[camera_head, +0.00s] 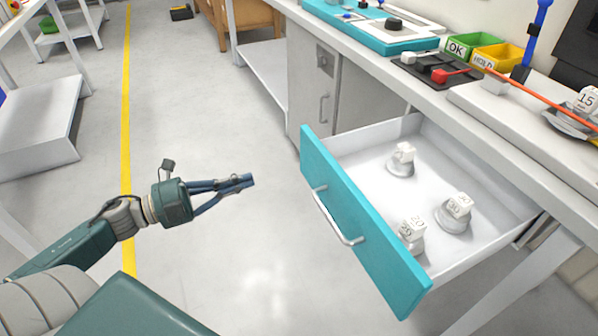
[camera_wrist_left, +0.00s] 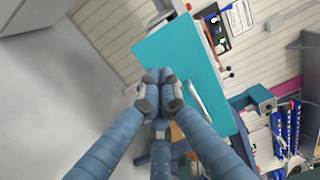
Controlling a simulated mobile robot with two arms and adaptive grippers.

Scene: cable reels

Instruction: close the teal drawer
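The teal drawer front (camera_head: 355,220) is pulled well out from under the white bench, so the drawer stands open. Its metal bar handle (camera_head: 337,218) faces my left arm. Inside the drawer are three labelled white blocks on round bases. My left gripper (camera_head: 250,180) is to the left of the drawer front, apart from it, with its fingertips together and nothing visible between them. In the left wrist view the shut fingertips (camera_wrist_left: 160,76) appear in front of the teal drawer front (camera_wrist_left: 190,50), with the handle partly visible beside them. My right gripper is not in view.
The white bench top (camera_head: 480,120) runs above the drawer and holds a teal-edged tray, green and yellow bins (camera_head: 497,56) and a scale. A grey cabinet (camera_head: 315,85) stands beyond the drawer. The floor left of the drawer is clear, with a yellow line (camera_head: 126,120).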

